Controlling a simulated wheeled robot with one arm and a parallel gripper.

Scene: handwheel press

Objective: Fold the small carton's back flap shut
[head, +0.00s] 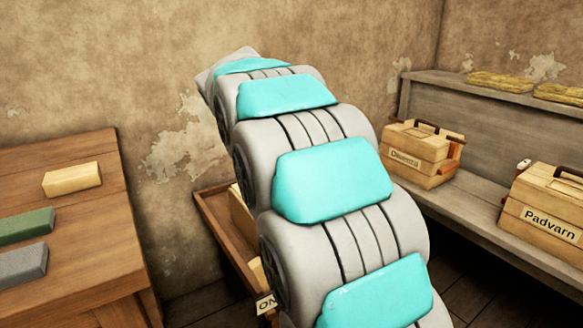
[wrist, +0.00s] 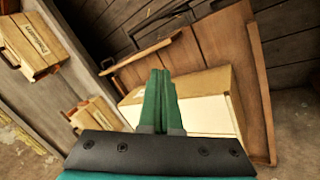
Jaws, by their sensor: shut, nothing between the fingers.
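In the wrist view, a tan and cream carton (wrist: 212,115) sits against the inside of a wooden tray (wrist: 258,90). My gripper (wrist: 158,75) has its two green fingers together and empty, in front of the carton in the picture. The fingers cover part of the carton, and I cannot tell whether they touch it. I cannot make out for sure which carton panel is the back flap or how far it is folded. In the head view my arm hides the gripper and most of the tray (head: 216,232); only slivers of tan carton (head: 240,217) show.
In the head view, a wooden table (head: 60,220) at left holds a tan block (head: 72,179), a green block (head: 25,227) and a grey block (head: 22,263). A bench (head: 470,213) at right holds two labelled wooden boxes, one marked Padvarn (head: 545,212).

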